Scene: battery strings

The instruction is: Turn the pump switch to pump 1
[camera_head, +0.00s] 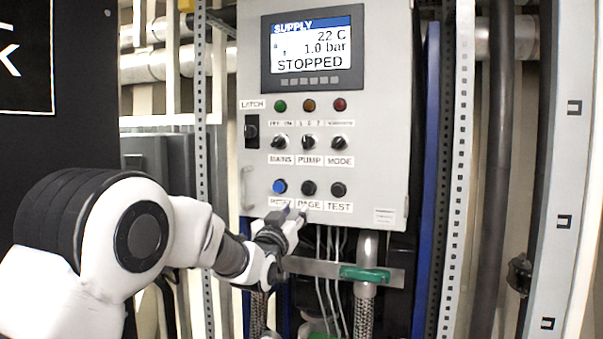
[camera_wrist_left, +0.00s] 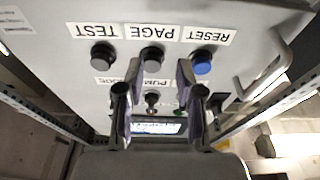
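The pump switch (camera_head: 309,142) is a small black rotary knob above the PUMP label, in the middle of the panel's switch row. Its exact pointer position is too small to read. In the left wrist view, which shows the panel upside down, the pump switch (camera_wrist_left: 152,101) appears between the fingers, farther off. My left gripper (camera_head: 291,211) is in front of the panel's lower part, by the RESET and PAGE labels, below the switch. In the left wrist view its two fingers (camera_wrist_left: 159,68) are apart with nothing between the tips. My right gripper is out of view.
The grey control panel (camera_head: 375,150) carries a display (camera_head: 312,46) reading STOPPED. The mains switch (camera_head: 279,142) and mode switch (camera_head: 340,142) flank the pump switch. A blue button (camera_head: 280,186) and two black buttons are below. A handle (camera_head: 246,188) sticks out at left.

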